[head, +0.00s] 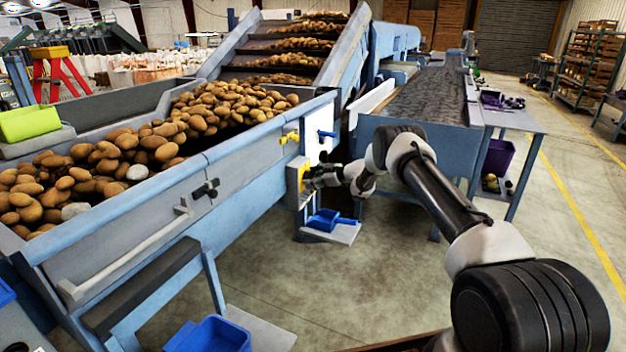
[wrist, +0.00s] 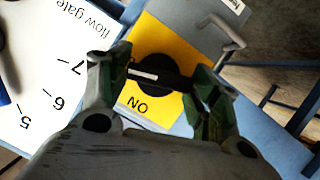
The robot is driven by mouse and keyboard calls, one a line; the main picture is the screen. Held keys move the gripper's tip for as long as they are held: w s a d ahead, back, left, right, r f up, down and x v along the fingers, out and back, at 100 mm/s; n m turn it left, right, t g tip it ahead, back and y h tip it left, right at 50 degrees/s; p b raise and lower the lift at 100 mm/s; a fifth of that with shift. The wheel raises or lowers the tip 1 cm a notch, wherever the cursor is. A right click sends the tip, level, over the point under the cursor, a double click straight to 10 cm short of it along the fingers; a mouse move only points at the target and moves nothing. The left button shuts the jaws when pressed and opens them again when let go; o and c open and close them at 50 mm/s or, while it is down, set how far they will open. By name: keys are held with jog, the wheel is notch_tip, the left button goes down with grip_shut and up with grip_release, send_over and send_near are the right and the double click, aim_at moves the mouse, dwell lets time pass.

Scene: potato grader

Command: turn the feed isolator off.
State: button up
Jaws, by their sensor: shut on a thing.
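The feed isolator is a yellow plate (wrist: 190,50) with a black rotary knob (wrist: 172,84) that has a white pointer bar. In the head view its yellow face (head: 303,173) is on a grey box at the end of the potato hopper. The word ON appears upside down below the knob in the wrist view. The white bar lies almost level across the picture, towards the left finger, not straight at ON. No OFF label shows. My gripper (wrist: 163,82) is shut on the knob, one finger on each side. In the head view my gripper (head: 322,178) reaches the box from the right.
A white flow gate panel (wrist: 45,70) with numbers is beside the isolator, with a blue handle (head: 326,134) on it. A grey bar handle (wrist: 228,35) is close by the right finger. A blue tray (head: 323,220) is below the box. Open floor lies in front.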

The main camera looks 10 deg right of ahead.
jog(key=shift+m+g+y, duration=0.4)
jog(key=shift+m+g, duration=0.3)
jog(key=shift+m, duration=0.4)
jog(key=o, duration=1)
jog(key=shift+d, duration=0.1)
jog(key=v, duration=1.1)
jog(key=shift+s+d, duration=0.2)
jog(key=shift+d, duration=0.2)
jog(key=shift+r, duration=0.1)
